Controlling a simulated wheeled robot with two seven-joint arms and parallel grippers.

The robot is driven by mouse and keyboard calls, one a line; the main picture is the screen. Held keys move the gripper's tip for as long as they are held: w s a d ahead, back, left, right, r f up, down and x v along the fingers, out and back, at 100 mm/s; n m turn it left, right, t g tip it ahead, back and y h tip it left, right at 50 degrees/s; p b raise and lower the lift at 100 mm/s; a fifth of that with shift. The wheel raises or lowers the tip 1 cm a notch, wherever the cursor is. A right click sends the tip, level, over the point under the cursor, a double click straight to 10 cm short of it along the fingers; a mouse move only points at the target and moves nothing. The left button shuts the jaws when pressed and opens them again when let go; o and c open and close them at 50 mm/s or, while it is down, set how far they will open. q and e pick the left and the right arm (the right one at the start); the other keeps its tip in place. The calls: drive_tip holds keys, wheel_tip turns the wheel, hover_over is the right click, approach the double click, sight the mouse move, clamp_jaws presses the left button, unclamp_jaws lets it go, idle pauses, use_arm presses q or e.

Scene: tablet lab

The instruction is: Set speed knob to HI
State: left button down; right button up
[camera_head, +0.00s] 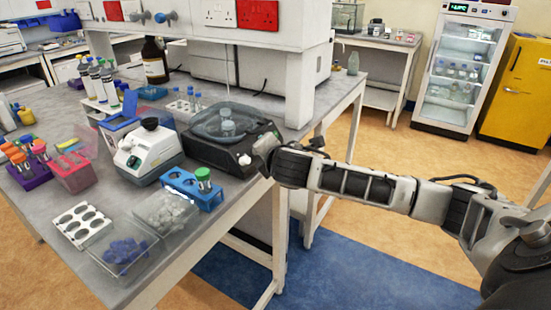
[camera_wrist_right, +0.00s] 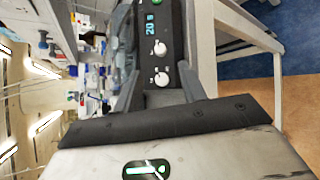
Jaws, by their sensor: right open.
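A black benchtop device (camera_head: 205,155) with a clear round lid sits at the bench's right edge. Its front panel (camera_wrist_right: 170,20) fills the upper middle of the right wrist view, with a lit blue display (camera_wrist_right: 151,23) and two white knobs. One knob (camera_wrist_right: 160,47) is beside the display. The other knob (camera_wrist_right: 161,79) is closer to my right gripper (camera_wrist_right: 162,86), with small marks around it, too small to read surely. My right gripper is open, its fingers either side of this nearer knob; contact cannot be told. My left gripper is not in view.
A white mixer (camera_head: 145,152) with a black cup stands left of the device. A blue tube rack (camera_head: 190,187) with a green-capped tube is in front of it. Clear boxes (camera_head: 125,252) and a white well plate (camera_head: 80,224) lie at the near left. Open floor lies right of the bench.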

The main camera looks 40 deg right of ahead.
drive_tip(key=v, duration=0.7)
drive_tip(key=shift+w+f, duration=0.1)
drive_tip(key=s+a+f+m+g+y, duration=0.1)
drive_tip(key=s+a+f+m+y, duration=0.15)
drive_tip(key=a+f, duration=0.4)
drive_tip(key=s+a+f+m+y, duration=0.25)
drive_tip(key=a+f, duration=0.25)
drive_tip(key=f, duration=0.3)
drive_tip(key=s+a+f+m+y, duration=0.1)
drive_tip(key=s+a+f+m, duration=0.2)
drive_tip(key=s+f+m, duration=0.3)
drive_tip(key=s+a+f+m+g+y, duration=0.1)
drive_tip(key=s+a+f+m, duration=0.2)
drive_tip(key=s+f+m, duration=0.3)
drive_tip(key=s+f, duration=0.1)
drive_tip(key=s, duration=0.2)
drive_tip(key=shift+m, duration=0.4)
drive_tip(key=shift+s+a, duration=0.15)
